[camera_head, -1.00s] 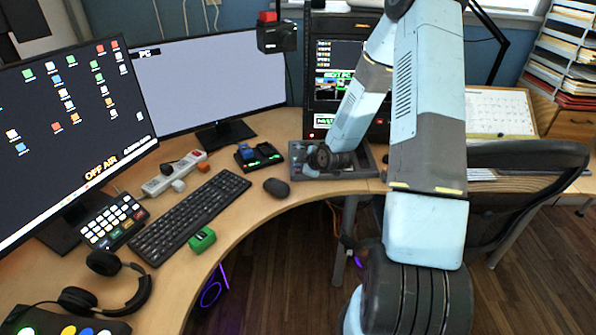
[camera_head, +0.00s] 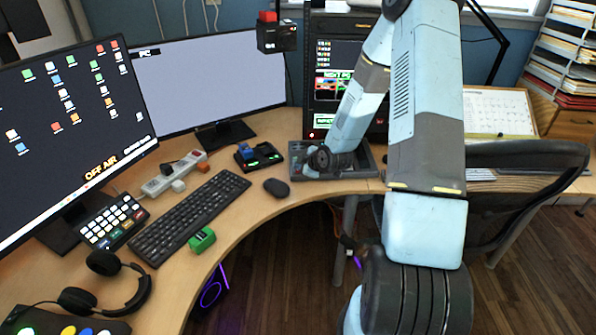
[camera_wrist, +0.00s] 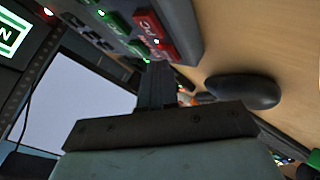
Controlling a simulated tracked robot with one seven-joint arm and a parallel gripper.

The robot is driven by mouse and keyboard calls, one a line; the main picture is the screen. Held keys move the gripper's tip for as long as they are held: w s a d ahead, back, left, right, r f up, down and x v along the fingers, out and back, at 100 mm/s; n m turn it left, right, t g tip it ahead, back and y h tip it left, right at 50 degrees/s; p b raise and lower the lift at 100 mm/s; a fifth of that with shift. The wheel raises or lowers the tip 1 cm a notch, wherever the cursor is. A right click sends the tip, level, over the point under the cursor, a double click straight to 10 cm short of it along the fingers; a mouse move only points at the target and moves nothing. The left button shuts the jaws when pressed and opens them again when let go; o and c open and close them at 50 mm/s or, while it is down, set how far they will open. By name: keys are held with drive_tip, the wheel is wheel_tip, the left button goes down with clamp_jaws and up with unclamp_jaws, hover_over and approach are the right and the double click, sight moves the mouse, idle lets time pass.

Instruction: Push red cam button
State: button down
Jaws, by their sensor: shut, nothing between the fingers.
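A control panel with red buttons (camera_wrist: 150,25) and green buttons (camera_wrist: 118,23) side by side shows at the top of the wrist view. One red button carries "PC"; the rest of the red lettering is too unclear to tell which is the cam button. My gripper (camera_wrist: 157,75) is shut and empty, its dark fingertips close to the panel just below the red buttons. I cannot tell whether they touch. In the head view, my wrist hangs over the grey panel (camera_head: 366,158) on the desk and hides most of its buttons.
A black mouse (camera_head: 277,187) lies left of the panel, with a keyboard (camera_head: 190,217) farther left. A rack with a lit screen (camera_head: 333,75) stands behind the panel. A chair (camera_head: 525,152) stands at the right.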

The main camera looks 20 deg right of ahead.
drive_tip(key=shift+r, duration=0.45)
drive_tip(key=shift+s+a+r, duration=0.1)
drive_tip(key=shift+s+r, duration=0.1)
drive_tip(key=shift+r, duration=1.3)
drive_tip(key=shift+s+r, duration=0.2)
drive_tip(key=shift+r, duration=1.25)
drive_tip(key=s+d+r+m+g+h, duration=0.15)
drive_tip(key=s+r+m, duration=0.25)
drive_tip(key=s+r, duration=0.45)
drive_tip(key=s+d+r+m+g+h, duration=0.1)
drive_tip(key=s+r+m+h, duration=0.3)
drive_tip(key=r, duration=0.8)
drive_tip(key=s+a+r+m+g+y, duration=0.1)
drive_tip(key=s+r+m, duration=0.2)
drive_tip(key=s, duration=0.8)
drive_tip(key=s+a+r+m+y, duration=0.1)
drive_tip(key=s+a+r+m, duration=0.1)
drive_tip(key=s+r, duration=0.5)
drive_tip(key=s+m, duration=0.1)
drive_tip(key=s, duration=0.4)
drive_tip(key=shift+g, duration=0.35)
